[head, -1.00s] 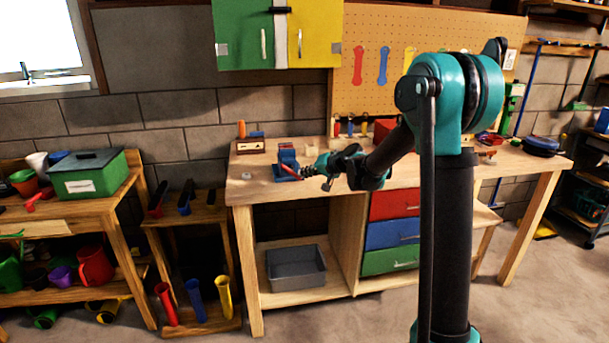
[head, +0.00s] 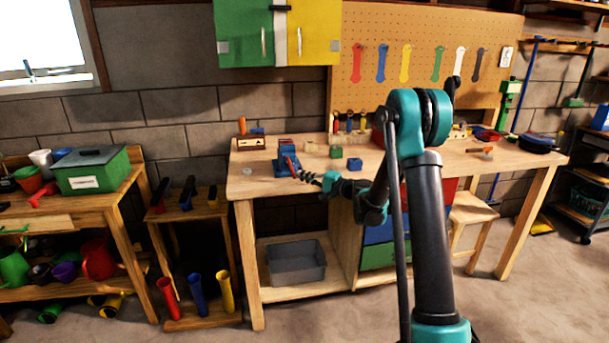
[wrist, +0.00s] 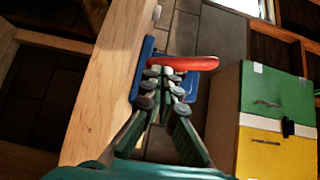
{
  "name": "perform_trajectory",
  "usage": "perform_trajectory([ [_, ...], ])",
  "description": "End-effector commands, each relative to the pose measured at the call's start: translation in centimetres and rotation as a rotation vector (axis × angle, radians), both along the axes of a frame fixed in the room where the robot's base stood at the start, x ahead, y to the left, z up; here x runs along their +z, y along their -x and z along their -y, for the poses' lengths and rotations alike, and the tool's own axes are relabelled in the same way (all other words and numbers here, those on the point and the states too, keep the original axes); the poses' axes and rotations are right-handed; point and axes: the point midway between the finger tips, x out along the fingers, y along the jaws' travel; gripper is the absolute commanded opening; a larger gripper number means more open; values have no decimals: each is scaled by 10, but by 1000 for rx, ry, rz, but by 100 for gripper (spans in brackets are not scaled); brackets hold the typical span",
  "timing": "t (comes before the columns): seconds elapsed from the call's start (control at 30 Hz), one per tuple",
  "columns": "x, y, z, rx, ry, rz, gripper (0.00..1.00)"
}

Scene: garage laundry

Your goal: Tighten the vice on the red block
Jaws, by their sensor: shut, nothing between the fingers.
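The blue vice (head: 284,168) stands on the workbench near its left front part. A small reddish patch (head: 286,142) shows at its top; it may be the red block, but it is too small to tell. The vice's red handle (head: 291,163) is on the side facing me, and in the wrist view this red bar (wrist: 190,63) lies across, just beyond my fingertips. My gripper (head: 301,175) is at the vice's front right, fingers shut and empty. In the wrist view my gripper (wrist: 162,80) is close to the handle; I cannot tell whether it touches. The jaws are hidden in the wrist view.
The workbench (head: 250,184) has free room at its left front. A blue cube (head: 354,164) and a green block (head: 336,152) lie right of the vice. A wooden tool holder (head: 251,143) stands behind left. A grey bin (head: 296,262) sits below.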

Motion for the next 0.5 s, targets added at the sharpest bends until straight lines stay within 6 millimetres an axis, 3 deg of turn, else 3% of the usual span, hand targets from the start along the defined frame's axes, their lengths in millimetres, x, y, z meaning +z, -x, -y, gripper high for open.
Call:
perform_trajectory([
  [0.5, -3, 3, -9, 12, -94, -28, 0],
])
